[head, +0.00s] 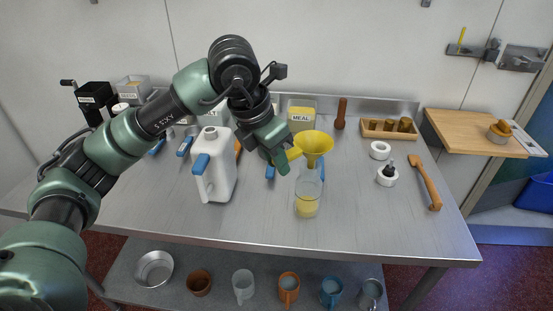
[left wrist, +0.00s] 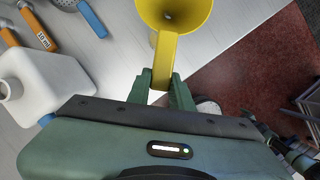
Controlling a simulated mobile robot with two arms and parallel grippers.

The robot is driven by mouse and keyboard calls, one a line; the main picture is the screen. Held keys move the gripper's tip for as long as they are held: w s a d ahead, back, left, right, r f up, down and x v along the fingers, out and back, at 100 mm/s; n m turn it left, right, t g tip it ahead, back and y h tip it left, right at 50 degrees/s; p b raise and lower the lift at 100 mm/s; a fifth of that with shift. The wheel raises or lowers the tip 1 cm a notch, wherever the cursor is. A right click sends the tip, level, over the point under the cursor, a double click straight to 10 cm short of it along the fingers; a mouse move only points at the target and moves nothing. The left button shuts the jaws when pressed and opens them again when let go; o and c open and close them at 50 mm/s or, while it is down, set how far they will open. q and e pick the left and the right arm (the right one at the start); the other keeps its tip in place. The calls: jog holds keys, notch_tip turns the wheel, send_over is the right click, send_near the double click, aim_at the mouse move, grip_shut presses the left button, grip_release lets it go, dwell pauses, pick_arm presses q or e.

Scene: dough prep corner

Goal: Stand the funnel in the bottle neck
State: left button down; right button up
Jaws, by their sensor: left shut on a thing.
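The yellow funnel (head: 314,143) is upright, wide mouth up, directly over the clear bottle (head: 307,190). The bottle stands on the steel table and has something yellow in its lower part. The funnel's spout meets or overlaps the bottle's top in the head view; I cannot tell whether it is inside the neck. My left gripper (head: 284,161) is shut on the funnel's handle, left of the bottle. In the left wrist view the fingers (left wrist: 160,88) clamp the yellow handle, with the funnel's bowl (left wrist: 176,14) beyond. The bottle is not clearly visible there. My right gripper is out of view.
A white jug with a blue cap or grip (head: 217,172) stands left of the bottle. A meal box (head: 302,112), wooden block holder (head: 373,130), white rings (head: 380,150) and wooden tool (head: 424,183) lie behind and right. The table (head: 262,228) front is clear.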

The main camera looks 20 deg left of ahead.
pick_arm(q)
jog(key=shift+f+b, duration=0.65)
jog(key=shift+f, duration=0.15)
jog(key=c, duration=1.2)
grip_release()
jog(key=shift+o, duration=0.4)
jog(key=o, duration=1.1)
jog(key=shift+r, duration=0.1)
jog(key=shift+p+v, duration=2.4)
jog(key=shift+v, duration=2.05)
